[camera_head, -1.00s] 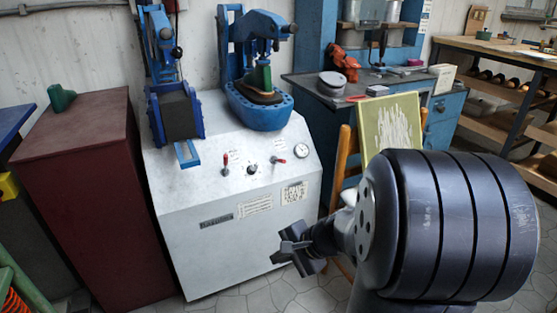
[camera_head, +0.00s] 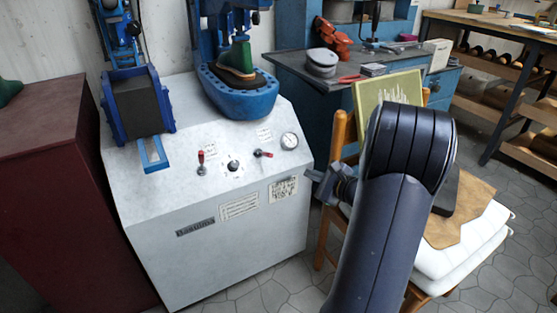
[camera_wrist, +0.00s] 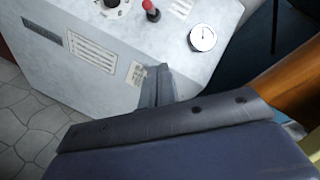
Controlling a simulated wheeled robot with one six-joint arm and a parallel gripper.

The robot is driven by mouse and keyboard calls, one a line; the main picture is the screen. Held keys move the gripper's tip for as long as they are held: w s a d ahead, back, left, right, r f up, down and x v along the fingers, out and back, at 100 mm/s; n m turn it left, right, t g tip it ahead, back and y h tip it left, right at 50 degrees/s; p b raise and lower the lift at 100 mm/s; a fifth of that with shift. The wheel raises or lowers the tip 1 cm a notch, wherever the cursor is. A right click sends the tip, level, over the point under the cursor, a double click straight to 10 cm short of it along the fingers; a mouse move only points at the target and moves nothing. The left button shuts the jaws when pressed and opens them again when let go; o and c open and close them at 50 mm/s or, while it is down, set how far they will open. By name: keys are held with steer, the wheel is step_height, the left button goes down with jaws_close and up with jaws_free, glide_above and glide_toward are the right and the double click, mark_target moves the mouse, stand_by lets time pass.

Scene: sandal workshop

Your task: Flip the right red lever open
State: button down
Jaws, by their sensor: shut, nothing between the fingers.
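The white machine (camera_head: 215,232) carries two small red levers on its sloping panel. The right red lever (camera_head: 263,154) lies low against the panel between the black knob (camera_head: 233,166) and the round gauge; the left red lever (camera_head: 201,159) stands more upright. In the wrist view the right red lever (camera_wrist: 148,6) is at the top edge, partly cut off. My gripper (camera_head: 313,178) is right of the panel, below the gauge, apart from the lever. In the wrist view its fingers (camera_wrist: 158,76) are together and empty, over the machine's front edge.
The gauge (camera_head: 289,141) sits at the panel's right end. Blue presses (camera_head: 240,98) stand on top of the machine. A wooden chair (camera_head: 338,140) with a green board (camera_head: 388,90) and white cushions (camera_head: 470,240) is close to my arm. A dark red cabinet (camera_head: 45,200) stands left.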

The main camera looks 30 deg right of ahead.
mark_target(265, 154)
steer(key=shift+w+a, duration=0.1)
steer(key=w+a+b, duration=0.2)
steer(key=w+a, duration=0.3)
steer(key=w, duration=0.5)
steer(key=shift+w+b, duration=0.15)
steer(key=shift+b, duration=0.25)
steer(key=shift+d+r+p, duration=0.1)
steer(key=shift+r+p, duration=0.15)
steer(key=shift+p, duration=0.2)
steer(key=shift+w+r+g+p, duration=0.1)
steer(key=shift+g+p, duration=0.2)
steer(key=shift+p, duration=0.25)
